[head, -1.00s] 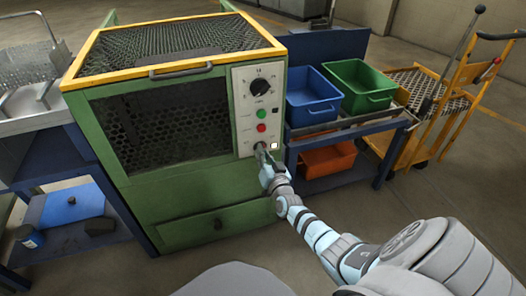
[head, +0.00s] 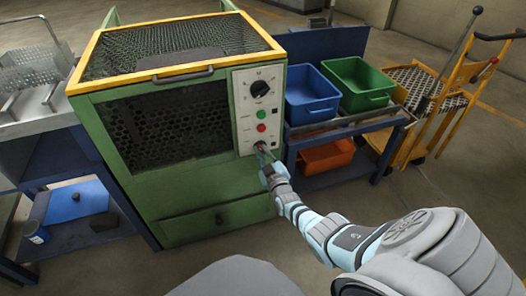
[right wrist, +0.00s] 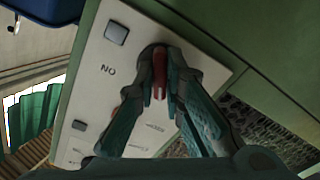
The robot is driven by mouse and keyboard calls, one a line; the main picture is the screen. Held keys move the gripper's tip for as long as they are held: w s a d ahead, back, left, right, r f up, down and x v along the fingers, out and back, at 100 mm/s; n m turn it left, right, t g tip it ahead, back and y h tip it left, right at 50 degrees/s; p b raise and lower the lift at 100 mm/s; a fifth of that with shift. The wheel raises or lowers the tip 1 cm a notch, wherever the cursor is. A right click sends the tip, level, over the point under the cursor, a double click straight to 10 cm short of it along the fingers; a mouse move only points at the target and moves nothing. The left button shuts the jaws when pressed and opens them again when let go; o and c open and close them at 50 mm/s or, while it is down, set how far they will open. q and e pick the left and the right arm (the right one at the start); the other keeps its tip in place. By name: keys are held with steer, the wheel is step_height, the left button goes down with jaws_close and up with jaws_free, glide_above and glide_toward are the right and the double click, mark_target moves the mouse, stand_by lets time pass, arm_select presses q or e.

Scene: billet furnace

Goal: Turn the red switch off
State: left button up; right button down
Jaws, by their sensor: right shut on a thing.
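The furnace's white control panel (head: 246,110) is on the right of its green front. It carries a black dial (head: 260,89), a green button (head: 262,114) and a red button (head: 261,127). My right gripper (head: 263,153) is at the panel's lower end. In the right wrist view its two fingers (right wrist: 160,85) are closed around the red switch (right wrist: 159,80), a small red lever on a dark round base. A label reading "NO" shows upside down or turned beside it. The fingers hide the sides of the switch. My left gripper is not in view.
The green furnace (head: 205,222) has a mesh window and a yellow-framed top with a handle (head: 182,73). Blue (head: 311,113) and green (head: 352,100) bins stand on a blue rack at the right, with an orange bin (head: 326,157) below. A yellow trolley (head: 455,95) is farther right.

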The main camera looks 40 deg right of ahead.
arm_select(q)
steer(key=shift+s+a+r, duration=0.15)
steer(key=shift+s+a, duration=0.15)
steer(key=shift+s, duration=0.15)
arm_select(e)
steer(key=shift+n, duration=1.5)
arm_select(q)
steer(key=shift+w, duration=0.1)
arm_select(e)
steer(key=shift+f, duration=0.1)
steer(key=c, duration=1.7)
jaws_free()
steer(key=shift+a, duration=0.1)
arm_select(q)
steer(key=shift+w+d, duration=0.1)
arm_select(e)
steer(key=shift+s, duration=0.15)
steer(key=v, duration=1.1)
steer(key=shift+s+a, duration=0.2)
steer(key=shift+s, duration=0.15)
